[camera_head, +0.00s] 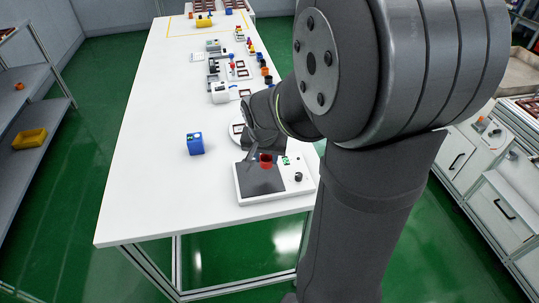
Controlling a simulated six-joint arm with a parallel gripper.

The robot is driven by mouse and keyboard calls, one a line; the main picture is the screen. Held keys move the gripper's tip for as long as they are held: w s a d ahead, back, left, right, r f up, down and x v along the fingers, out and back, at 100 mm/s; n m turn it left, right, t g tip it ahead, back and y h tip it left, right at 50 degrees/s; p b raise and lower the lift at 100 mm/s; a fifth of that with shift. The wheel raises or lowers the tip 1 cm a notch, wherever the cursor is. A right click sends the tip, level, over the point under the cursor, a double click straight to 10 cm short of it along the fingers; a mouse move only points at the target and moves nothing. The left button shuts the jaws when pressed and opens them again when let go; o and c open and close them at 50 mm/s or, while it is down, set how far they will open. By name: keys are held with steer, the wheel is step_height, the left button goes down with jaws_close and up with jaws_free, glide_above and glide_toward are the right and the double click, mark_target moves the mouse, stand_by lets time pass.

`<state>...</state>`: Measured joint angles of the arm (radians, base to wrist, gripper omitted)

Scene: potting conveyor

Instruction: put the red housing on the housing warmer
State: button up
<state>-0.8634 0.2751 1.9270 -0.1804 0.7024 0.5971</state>
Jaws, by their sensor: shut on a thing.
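The housing warmer (247,198) is a low white unit with a dark plate on its left part and a dark knob at its right. It stands near the front right edge of the table. The red housing (266,162) is small, appears upright, and shows at the back part of the dark plate. My gripper (260,156) is shut on the red housing, with its fingers partly hidden by my arm. I cannot tell whether the housing touches the plate or is held just above it.
A blue box (195,143) stands left of the warmer. A round white item (237,130) lies behind it, partly hidden by my arm. Several small devices and coloured parts line the right side of the white table (150,170). The table's left side is clear.

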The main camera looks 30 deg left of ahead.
steer(key=shift+s+a+f, duration=0.2)
steer(key=shift+a+f, duration=0.2)
steer(key=shift+a, duration=0.15)
steer(key=shift+s+a+f, duration=0.15)
steer(key=shift+a+f, duration=0.25)
steer(key=shift+a, duration=0.15)
steer(key=shift+f, duration=1.9)
steer(key=shift+f, duration=0.1)
steer(key=o, duration=1)
steer(key=shift+c, duration=0.2)
steer(key=v, duration=1.2)
steer(key=shift+w, duration=0.1)
